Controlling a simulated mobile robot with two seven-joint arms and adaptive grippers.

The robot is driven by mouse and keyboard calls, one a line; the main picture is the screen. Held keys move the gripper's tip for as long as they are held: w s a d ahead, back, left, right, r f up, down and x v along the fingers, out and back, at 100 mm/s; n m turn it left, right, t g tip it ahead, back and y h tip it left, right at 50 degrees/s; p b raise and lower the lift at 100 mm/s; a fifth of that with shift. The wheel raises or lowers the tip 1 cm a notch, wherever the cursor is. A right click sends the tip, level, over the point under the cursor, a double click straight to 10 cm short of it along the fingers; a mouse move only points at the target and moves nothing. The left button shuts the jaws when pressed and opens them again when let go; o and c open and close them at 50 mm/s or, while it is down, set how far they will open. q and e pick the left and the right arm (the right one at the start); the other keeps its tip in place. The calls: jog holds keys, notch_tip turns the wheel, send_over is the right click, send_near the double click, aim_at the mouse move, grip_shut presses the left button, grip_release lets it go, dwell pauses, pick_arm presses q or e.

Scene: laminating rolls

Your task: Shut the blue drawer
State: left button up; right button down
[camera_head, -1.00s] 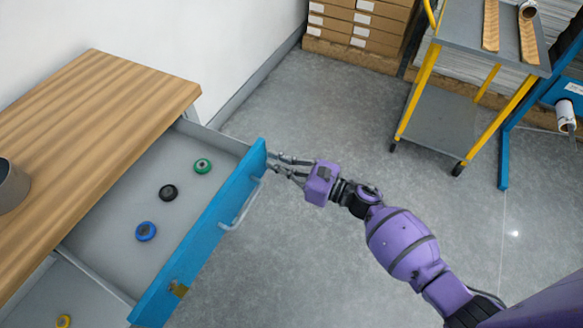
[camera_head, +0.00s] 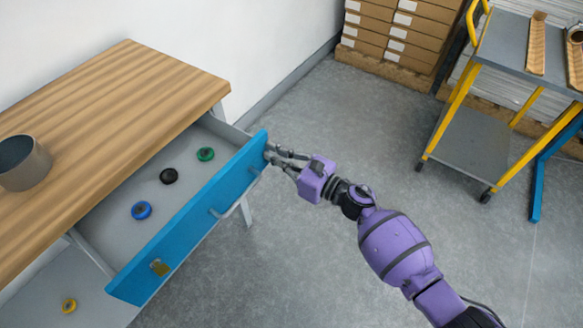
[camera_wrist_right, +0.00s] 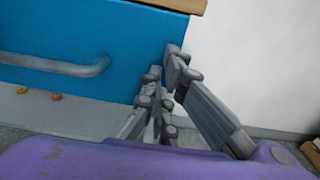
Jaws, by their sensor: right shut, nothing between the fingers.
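The blue drawer (camera_head: 190,228) stands partly open under the wooden top. Its grey inside holds a green roll (camera_head: 205,154), a black roll (camera_head: 168,176) and a blue roll (camera_head: 141,210). A bar handle runs along its front; the handle (camera_wrist_right: 60,66) also shows in the right wrist view. My right gripper (camera_head: 270,152) is shut and empty, with its fingertips at the drawer front near its far end. In the wrist view the fingertips (camera_wrist_right: 165,62) overlap the front's right part; whether they touch cannot be told for certain. My left gripper is not in view.
A grey cup (camera_head: 24,163) stands on the wooden top (camera_head: 120,100). A yellow roll (camera_head: 69,305) lies on a lower surface. A cart with yellow legs (camera_head: 470,150) and stacked cartons (camera_head: 400,35) stand at the back. The floor right of the drawer is clear.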

aim_at(225, 139)
jog(key=b+x, duration=0.3)
jog(key=x, duration=0.5)
jog(key=b+x, duration=0.4)
jog(key=x, duration=0.5)
jog(key=shift+f+b, duration=0.25)
jog(key=shift+b, duration=0.05)
jog(key=shift+w+a+r, duration=0.1)
jog(key=shift+w+a, duration=0.2)
jog(key=shift+a, duration=0.2)
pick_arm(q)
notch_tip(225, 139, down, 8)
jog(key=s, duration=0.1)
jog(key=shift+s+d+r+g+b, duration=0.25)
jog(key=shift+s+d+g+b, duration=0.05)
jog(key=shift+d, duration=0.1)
pick_arm(e)
jog(key=shift+r, duration=0.1)
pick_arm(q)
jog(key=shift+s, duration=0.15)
pick_arm(e)
jog(key=shift+w+r, duration=0.1)
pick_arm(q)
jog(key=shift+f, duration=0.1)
